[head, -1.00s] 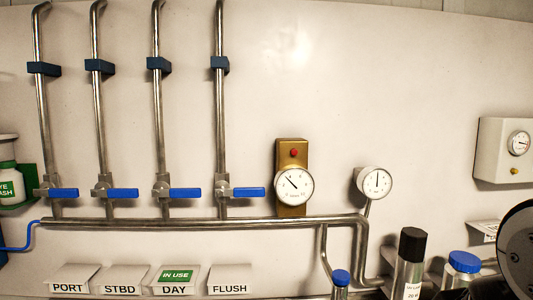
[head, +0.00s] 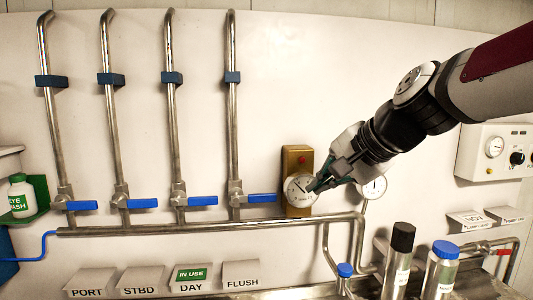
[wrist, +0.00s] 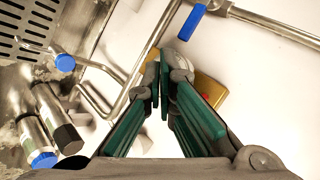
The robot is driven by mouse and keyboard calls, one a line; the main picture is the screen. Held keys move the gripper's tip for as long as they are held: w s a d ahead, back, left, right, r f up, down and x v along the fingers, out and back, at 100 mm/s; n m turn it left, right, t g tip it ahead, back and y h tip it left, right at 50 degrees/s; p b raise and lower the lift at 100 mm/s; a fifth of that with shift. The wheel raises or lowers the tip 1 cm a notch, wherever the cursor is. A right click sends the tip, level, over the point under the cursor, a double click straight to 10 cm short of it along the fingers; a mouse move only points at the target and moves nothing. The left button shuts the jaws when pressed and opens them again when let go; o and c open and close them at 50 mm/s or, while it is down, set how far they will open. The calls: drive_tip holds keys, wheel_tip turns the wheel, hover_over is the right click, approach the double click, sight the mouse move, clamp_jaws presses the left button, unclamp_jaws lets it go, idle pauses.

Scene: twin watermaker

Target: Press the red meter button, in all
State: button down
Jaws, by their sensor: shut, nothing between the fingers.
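The red meter button (head: 301,160) sits on the upper part of a brass plate (head: 290,155), above a round white dial gauge (head: 298,192). My gripper (head: 314,186) is shut and empty. In the head view its tips overlap the right side of the gauge, below and right of the button. In the wrist view the gripper (wrist: 160,62) points toward the wall, and the brass plate (wrist: 209,86) shows partly behind the right finger. The button (wrist: 205,95) shows there as a small red spot, beside that finger. I cannot tell whether the tips touch the gauge.
A second gauge (head: 374,187) is partly behind my gripper. Blue valve handles (head: 264,198) line the pipes to the left. Capped cylinders (head: 398,262) stand below right. A control box (head: 494,151) hangs at the right. The wall above the plate is clear.

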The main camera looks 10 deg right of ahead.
sight(302, 160)
drive_tip(key=shift+w+a+r+m, duration=0.1)
drive_tip(key=shift+w+r+m, duration=0.35)
drive_tip(key=shift+w, duration=0.3)
drive_tip(key=shift+w, duration=0.1)
drive_tip(key=shift+w+b, duration=1.45)
drive_tip(key=shift+w, duration=2.8)
drive_tip(key=shift+w, duration=0.45)
